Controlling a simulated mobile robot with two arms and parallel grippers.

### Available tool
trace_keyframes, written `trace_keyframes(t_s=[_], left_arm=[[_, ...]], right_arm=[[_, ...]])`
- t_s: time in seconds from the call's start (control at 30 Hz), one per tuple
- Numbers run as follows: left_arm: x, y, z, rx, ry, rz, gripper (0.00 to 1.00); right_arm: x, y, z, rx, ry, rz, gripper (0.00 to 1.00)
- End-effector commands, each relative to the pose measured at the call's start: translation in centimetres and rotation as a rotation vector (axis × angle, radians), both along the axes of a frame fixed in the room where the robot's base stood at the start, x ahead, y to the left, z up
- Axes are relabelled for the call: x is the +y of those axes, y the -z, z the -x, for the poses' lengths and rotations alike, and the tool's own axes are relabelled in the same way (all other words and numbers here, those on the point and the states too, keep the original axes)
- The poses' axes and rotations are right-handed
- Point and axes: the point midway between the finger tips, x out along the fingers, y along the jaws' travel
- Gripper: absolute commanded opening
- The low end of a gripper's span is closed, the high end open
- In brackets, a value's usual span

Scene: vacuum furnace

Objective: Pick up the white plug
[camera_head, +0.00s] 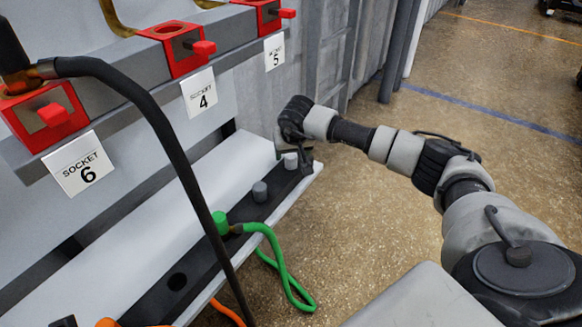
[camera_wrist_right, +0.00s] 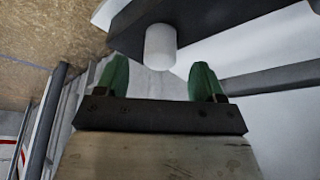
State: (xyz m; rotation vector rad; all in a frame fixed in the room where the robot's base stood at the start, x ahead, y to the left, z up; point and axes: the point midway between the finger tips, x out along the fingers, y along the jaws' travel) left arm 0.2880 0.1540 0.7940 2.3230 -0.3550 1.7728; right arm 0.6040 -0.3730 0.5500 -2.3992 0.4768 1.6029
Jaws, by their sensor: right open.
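The white plug (camera_head: 290,161) stands upright in the far end of the dark strip on the lower shelf in the head view. In the right wrist view the white plug (camera_wrist_right: 160,47) shows as a pale cylinder on a dark block. My right gripper (camera_head: 300,155) is at the plug in the head view. In the right wrist view its two green fingertips (camera_wrist_right: 160,80) are spread apart, one on each side of the plug, with gaps between. The gripper is open and empty. My left gripper is not in view.
A grey plug (camera_head: 260,191) and a green plug (camera_head: 220,224) with a green cable (camera_head: 280,265) stand in the same strip (camera_head: 205,258). A black cable (camera_head: 175,150) hangs from socket 6 (camera_head: 45,115) across the left. Open floor (camera_head: 480,90) lies to the right.

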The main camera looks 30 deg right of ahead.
Motion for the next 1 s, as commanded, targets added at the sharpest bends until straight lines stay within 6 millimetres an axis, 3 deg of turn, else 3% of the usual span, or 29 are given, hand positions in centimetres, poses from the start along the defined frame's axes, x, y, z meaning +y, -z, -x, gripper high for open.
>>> trace_keyframes(t_s=[0.13, 0.47, 0.8, 1.0], left_arm=[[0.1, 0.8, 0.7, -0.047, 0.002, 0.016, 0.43], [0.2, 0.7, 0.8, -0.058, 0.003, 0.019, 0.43], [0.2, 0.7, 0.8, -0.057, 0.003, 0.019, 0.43], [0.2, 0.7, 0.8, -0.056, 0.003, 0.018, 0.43]], right_arm=[[-0.2, 1.9, -0.6, 0.003, 0.002, -0.001, 0.69], [-0.3, 2.1, -0.8, 0.001, 0.000, -0.001, 0.67], [-0.3, 2.1, -0.8, 0.001, 0.000, 0.000, 0.15], [-0.3, 2.0, -0.8, 0.000, 0.001, -0.001, 0.12]])
